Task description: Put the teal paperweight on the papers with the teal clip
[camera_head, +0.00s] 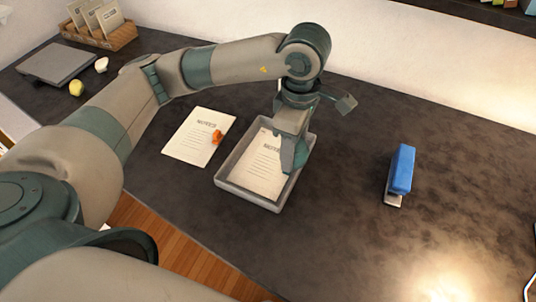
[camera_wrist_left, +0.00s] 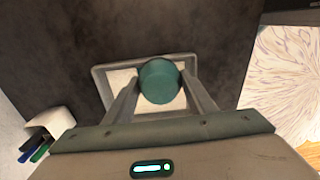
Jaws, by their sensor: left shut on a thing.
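The teal paperweight (camera_wrist_left: 160,82) is a round, cylinder-like piece between the two fingers of my left gripper (camera_wrist_left: 158,95). My left gripper also shows in the head view (camera_head: 290,160), pointing down over a grey tray (camera_head: 249,196). The gripper is shut on the paperweight. In the tray lies a white printed paper (camera_head: 256,168), partly covered by the gripper. No teal clip can be made out on it. I cannot tell whether the paperweight touches the paper below.
A blue stapler (camera_head: 402,170) stands to the right on the dark table. A wooden box of cards (camera_head: 100,35), a grey flat plate (camera_head: 56,63) and small items are at the back left. A white pen holder (camera_wrist_left: 50,122) shows in the wrist view. The table between tray and stapler is clear.

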